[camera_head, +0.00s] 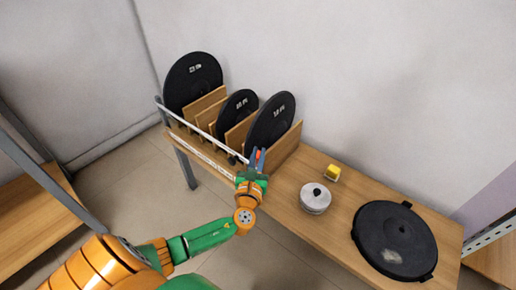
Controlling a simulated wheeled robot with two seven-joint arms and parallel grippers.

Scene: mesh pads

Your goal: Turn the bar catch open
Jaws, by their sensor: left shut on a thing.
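A thin metal bar (205,132) runs across the front of a wooden rack (172,138) that holds upright black discs. My left gripper (257,160) is at the right end of this bar. It is shut on a small part there, which I take to be the bar catch; the jaws mostly hide it, and a bit of blue and red shows between them. I cannot tell how far the catch is turned. My right gripper is not in view.
Three black discs (193,82) stand between wooden dividers. On the wooden bench (290,205) are a yellow block (332,173), a round white pot with a dark knob (315,200) and a large flat black disc (394,240). A shelf frame stands at the left.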

